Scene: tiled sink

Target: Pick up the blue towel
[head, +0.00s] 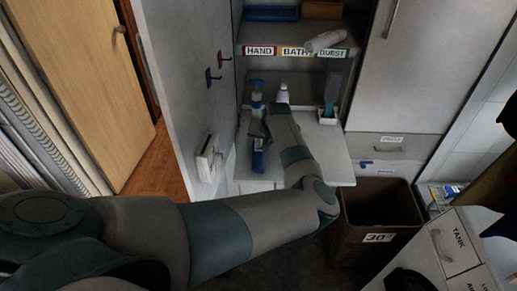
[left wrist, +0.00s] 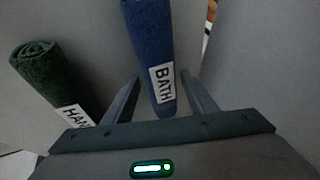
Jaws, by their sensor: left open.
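The blue towel (left wrist: 150,35) is a roll with a white BATH label in the left wrist view. Its labelled end lies between the two fingers of my left gripper (left wrist: 161,76), which is open, with gaps on both sides. In the head view my left arm reaches to the cabinet's pull-out board, and the gripper (head: 262,133) is partly hidden by its own wrist. A small blue shape with a pale label (head: 258,158) just below it seems to be the towel. My right gripper is not in view.
A dark green roll labelled HAND (left wrist: 55,80) lies left of the towel. Bottles (head: 283,94) and a brush in a white holder (head: 328,112) stand behind on the board (head: 335,165). A brown bin (head: 377,205) stands below right. An open door panel (head: 185,70) bounds the left.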

